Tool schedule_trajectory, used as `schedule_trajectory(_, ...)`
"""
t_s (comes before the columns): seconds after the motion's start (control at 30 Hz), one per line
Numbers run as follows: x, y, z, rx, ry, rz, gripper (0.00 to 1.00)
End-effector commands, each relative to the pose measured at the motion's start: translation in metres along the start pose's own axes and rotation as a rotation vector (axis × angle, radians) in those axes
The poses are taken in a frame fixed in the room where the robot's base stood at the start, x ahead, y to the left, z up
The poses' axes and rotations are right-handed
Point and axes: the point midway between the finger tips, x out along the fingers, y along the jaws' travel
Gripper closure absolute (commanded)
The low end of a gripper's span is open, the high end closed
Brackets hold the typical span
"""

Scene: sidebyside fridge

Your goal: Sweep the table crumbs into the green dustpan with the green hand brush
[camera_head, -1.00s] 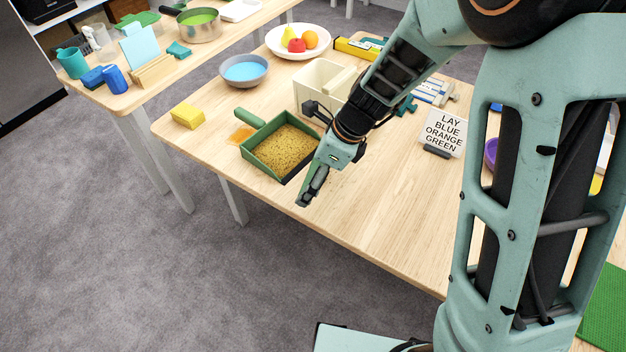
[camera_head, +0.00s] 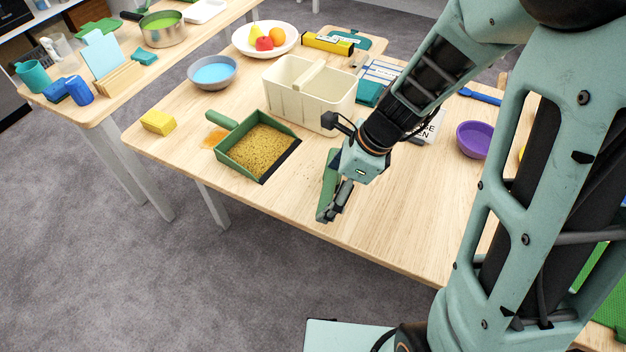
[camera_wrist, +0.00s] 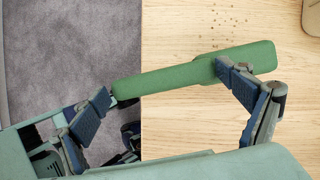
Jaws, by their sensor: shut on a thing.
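The green hand brush (camera_head: 328,186) is in my gripper (camera_head: 337,202), above the near edge of the table, to the right of the dustpan. In the wrist view the brush (camera_wrist: 185,77) lies across between the fingers of my gripper (camera_wrist: 163,80). The green dustpan (camera_head: 228,160) sits on the table at the left with its dark lip facing right. A heap of yellow-brown crumbs (camera_head: 258,149) fills it. A few small loose crumbs (camera_wrist: 235,20) lie on the wood beyond the brush in the wrist view.
A cream basket (camera_head: 283,102) stands behind the dustpan. A yellow sponge (camera_head: 158,122), an orange spill (camera_head: 215,137) and a blue-filled bowl (camera_head: 212,73) are at the left. A purple bowl (camera_head: 473,140) is at the right. A sign (camera_head: 430,130) is partly hidden by my arm. The front right table is clear.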

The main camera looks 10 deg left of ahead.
Motion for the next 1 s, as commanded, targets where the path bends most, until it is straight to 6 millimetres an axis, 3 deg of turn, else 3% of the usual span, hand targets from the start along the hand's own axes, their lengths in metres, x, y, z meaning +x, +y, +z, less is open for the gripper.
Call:
schedule_trajectory(0.13, -0.006, 0.004, -0.013, 0.002, 0.000, -0.002, 0.34)
schedule_trajectory(1.0, 0.012, 0.004, -0.020, 0.000, 0.000, 0.000, 0.34)
